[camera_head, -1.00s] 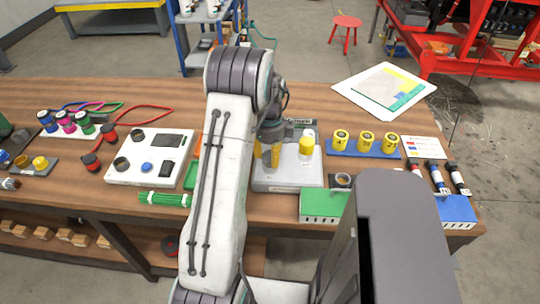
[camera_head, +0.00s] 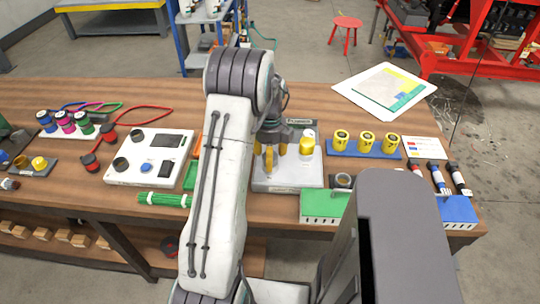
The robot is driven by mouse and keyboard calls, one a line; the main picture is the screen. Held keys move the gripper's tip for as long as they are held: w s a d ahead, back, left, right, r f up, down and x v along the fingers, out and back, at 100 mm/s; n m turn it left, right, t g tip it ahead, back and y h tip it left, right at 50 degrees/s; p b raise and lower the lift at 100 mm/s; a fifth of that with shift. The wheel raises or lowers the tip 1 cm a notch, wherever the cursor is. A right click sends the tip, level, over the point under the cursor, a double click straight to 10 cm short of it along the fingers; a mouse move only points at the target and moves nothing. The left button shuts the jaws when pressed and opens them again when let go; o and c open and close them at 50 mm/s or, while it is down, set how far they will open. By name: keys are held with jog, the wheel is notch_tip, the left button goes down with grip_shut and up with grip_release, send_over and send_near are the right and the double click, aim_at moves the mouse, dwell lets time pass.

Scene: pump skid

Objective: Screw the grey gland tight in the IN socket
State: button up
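My gripper (camera_head: 275,156) points down over the left part of the pale grey block (camera_head: 300,176), with its yellow finger pads low near the block's top. The grey gland cannot be made out; if it is there, the fingers and wrist hide it. The IN socket cannot be made out either, and no IN label is readable. A yellow part with a white top (camera_head: 307,143) stands on the block just right of my gripper. Whether the fingers are closed on something is too small to tell.
A blue tray with several yellow cylinders (camera_head: 364,143) stands right of the block. A green box (camera_head: 322,207) and a cup-like part (camera_head: 342,181) are in front. A white panel with a blue button (camera_head: 148,157) and green sticks (camera_head: 164,199) lie left of my arm.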

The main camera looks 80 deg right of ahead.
jog(key=shift+o, duration=0.8)
jog(key=shift+r, duration=0.1)
jog(key=n, duration=0.9)
jog(key=shift+b, duration=0.35)
jog(key=c, duration=1.2)
jog(key=shift+o, duration=0.2)
jog(key=m, duration=0.4)
jog(key=shift+m, duration=0.4)
jog(key=m, duration=0.4)
